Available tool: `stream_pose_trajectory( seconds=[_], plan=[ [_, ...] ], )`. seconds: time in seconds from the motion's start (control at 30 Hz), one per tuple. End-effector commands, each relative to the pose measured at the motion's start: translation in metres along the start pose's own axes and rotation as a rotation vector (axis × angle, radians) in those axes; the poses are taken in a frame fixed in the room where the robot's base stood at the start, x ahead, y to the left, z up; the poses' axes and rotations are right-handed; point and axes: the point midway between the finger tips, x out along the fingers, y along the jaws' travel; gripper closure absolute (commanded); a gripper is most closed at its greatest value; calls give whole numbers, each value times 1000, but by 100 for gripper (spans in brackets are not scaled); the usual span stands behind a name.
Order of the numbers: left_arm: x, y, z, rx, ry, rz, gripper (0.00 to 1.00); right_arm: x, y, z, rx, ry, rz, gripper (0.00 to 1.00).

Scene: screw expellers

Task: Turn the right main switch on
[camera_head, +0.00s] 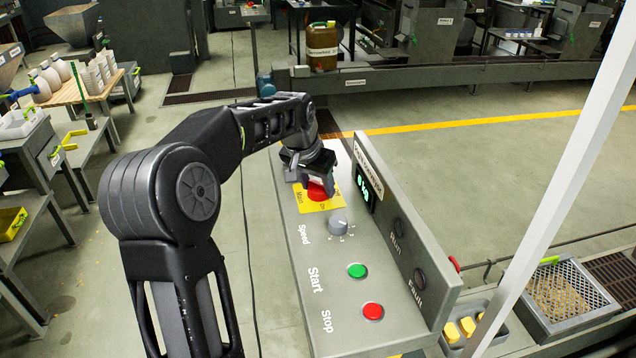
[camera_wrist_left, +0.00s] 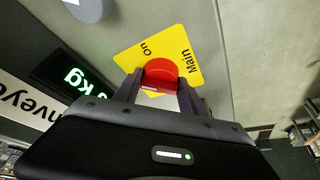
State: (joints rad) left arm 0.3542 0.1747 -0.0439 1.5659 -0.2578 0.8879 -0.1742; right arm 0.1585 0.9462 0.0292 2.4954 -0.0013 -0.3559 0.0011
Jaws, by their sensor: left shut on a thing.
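The red main switch (camera_head: 317,191) sits on a yellow plate (camera_head: 335,203) at the far end of a grey control panel (camera_head: 318,242). In the left wrist view the red knob (camera_wrist_left: 160,72) lies between the fingers, on the yellow plate (camera_wrist_left: 186,50) marked "Main" and "On". My left gripper (camera_head: 313,183) comes down from above and is shut on the knob; its fingers (camera_wrist_left: 158,88) touch both sides. The gripper hides part of the knob and plate. My right gripper is in neither view.
On the same panel are a grey speed knob (camera_head: 338,224), a green start button (camera_head: 357,270) and a red stop button (camera_head: 372,311). A raised side with a lit green display (camera_head: 366,188) stands close right of the gripper. A white post (camera_head: 560,190) crosses the right.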

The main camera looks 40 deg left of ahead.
Motion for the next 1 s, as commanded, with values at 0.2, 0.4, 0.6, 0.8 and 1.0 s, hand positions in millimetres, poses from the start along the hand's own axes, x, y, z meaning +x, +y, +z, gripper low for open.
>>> stream_pose_trajectory(
  seconds=[0.2,0.4,0.6,0.8,1.0],
  plan=[
    [0,-2,-1,186,0,79,92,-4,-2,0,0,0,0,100],
    [0,-3,-1,363,0,151,92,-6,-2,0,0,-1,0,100],
    [0,-4,-2,533,-1,222,92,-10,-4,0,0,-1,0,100],
    [0,-5,-2,675,-2,280,92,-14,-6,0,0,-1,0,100],
    [1,-5,-2,763,-2,316,92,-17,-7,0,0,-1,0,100]
  ],
)
